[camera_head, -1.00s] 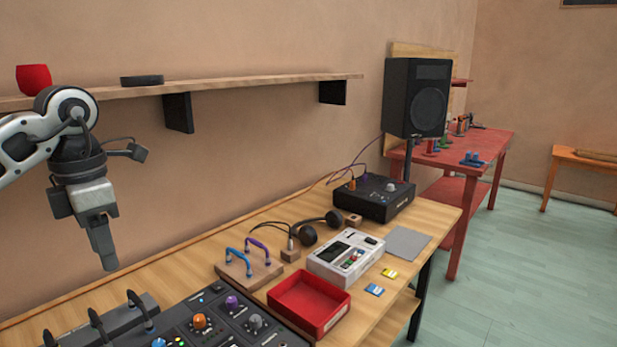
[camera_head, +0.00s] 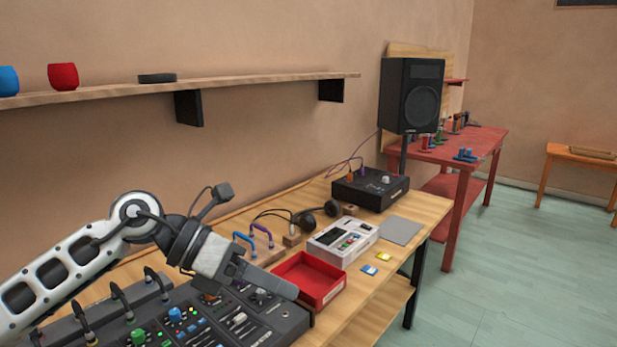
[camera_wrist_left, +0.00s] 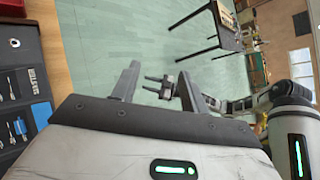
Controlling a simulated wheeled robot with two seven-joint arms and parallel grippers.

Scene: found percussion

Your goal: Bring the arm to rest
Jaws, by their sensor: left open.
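My left gripper (camera_head: 285,287) is above the right part of the black mixer (camera_head: 245,322), just left of the red tray, and points right and slightly down. In the left wrist view its two fingers (camera_wrist_left: 158,70) stand apart with nothing held between them. My right arm (camera_wrist_left: 275,98) shows in the left wrist view, away from the bench over the floor. Its gripper (camera_wrist_left: 153,84) is small there, with two prongs apart and nothing seen between them.
The red tray (camera_head: 327,303), white drum machine (camera_head: 343,241), headphones (camera_head: 306,219) and black box (camera_head: 370,189) stand on the wooden bench. A shelf (camera_head: 225,82) holds a red cup (camera_head: 63,76) and a blue cup (camera_head: 8,80). The floor (camera_head: 500,270) at right is clear.

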